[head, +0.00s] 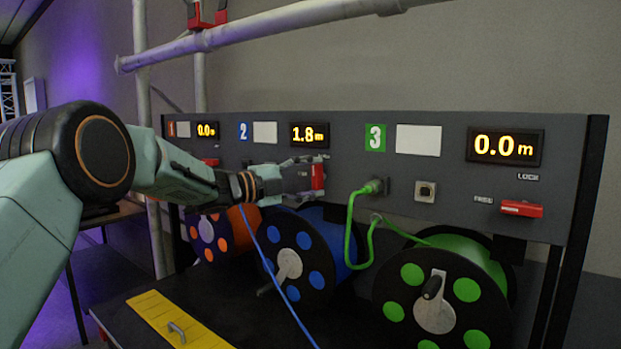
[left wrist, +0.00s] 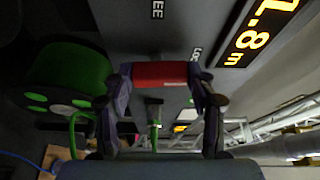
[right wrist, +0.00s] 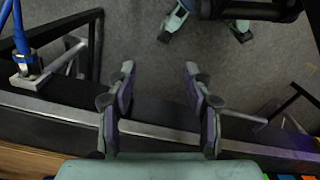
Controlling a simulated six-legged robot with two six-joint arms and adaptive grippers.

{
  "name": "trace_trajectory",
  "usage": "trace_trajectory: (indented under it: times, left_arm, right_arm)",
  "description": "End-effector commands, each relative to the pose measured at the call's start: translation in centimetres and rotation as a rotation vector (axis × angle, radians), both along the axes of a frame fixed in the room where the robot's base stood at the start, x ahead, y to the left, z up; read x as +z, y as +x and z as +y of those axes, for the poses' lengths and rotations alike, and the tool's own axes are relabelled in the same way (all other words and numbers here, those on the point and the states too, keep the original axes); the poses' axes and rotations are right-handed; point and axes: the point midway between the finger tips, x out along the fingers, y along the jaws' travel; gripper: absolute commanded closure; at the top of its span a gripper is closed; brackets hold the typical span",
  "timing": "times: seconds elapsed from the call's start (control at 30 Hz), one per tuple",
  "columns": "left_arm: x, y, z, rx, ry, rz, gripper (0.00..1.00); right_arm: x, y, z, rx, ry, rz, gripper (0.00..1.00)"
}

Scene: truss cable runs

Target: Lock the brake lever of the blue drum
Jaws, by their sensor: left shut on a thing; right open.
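The blue drum (head: 290,262) sits under the panel's number 2 section, whose display reads 1.8 m. Its red brake lever (head: 319,177) appears upright on the panel. My left gripper (head: 304,174) is at the lever. In the left wrist view its fingers are shut on the ends of the red lever (left wrist: 160,74), with the LOCK label (left wrist: 195,54) close to the lever's right end and FREE off to its side. My right gripper (right wrist: 160,85) is open and empty, above the floor and a dark frame rail.
The green drum (head: 440,295) stands to the right, its red lever (head: 521,208) horizontal by FREE. The orange drum (head: 212,235) is at left, partly behind my left arm. A blue cable (head: 275,280) runs down in front. A green cable (head: 352,225) is plugged into the panel.

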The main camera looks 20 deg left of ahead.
Motion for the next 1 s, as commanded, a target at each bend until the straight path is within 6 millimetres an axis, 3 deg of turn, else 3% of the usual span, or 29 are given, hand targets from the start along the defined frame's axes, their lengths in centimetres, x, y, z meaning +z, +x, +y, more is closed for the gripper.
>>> trace_trajectory:
  times: [0.77, 0.8, 1.0]
  left_arm:
    - [-0.29, -0.1, -0.25, -0.005, 0.093, -0.029, 0.75]
    - [-0.3, -0.1, -0.25, -0.005, 0.093, -0.029, 0.41]
    - [-0.22, -0.06, -0.18, -0.003, 0.09, -0.029, 0.24]
  right_arm:
    - [0.21, -0.01, 0.0, 0.0, 0.0, 0.0, 0.49]
    - [0.21, -0.01, 0.0, 0.0, 0.0, 0.0, 0.49]
    - [0.21, -0.01, 0.0, 0.0, 0.0, 0.0, 0.49]
